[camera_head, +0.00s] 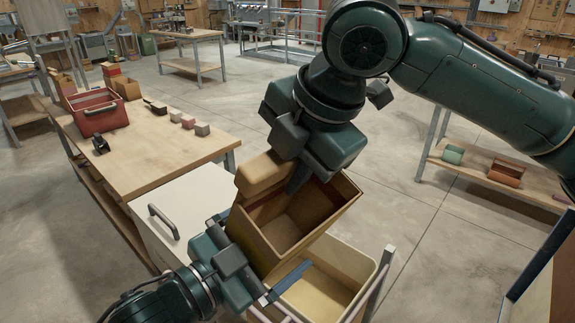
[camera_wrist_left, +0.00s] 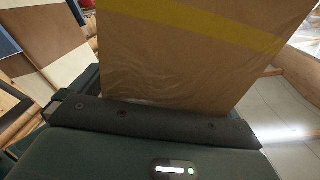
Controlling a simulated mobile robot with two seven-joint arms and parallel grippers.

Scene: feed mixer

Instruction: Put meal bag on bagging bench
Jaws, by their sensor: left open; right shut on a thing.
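A tan, box-like open-topped bag, which I take as the meal bag (camera_head: 290,225), hangs tilted in mid-picture in the head view. A reddish band shows inside its rim. My right gripper (camera_head: 292,160) reaches down from above and is shut on its upper edge, by a rounded tan part. My left gripper (camera_head: 258,274) is open close to the bag's lower left side; I cannot tell whether it touches. In the left wrist view, a brown surface with a yellow stripe (camera_wrist_left: 185,55) stands just beyond the gripper's dark edge. I cannot tell which bench is the bagging bench.
A cream open bin (camera_head: 345,262) stands under the bag, beside a white lid with a handle (camera_head: 163,221). A wooden bench (camera_head: 135,155) at left carries a red crate (camera_head: 98,112) and small blocks. Another low bench (camera_head: 465,173) stands at right. Open floor lies between.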

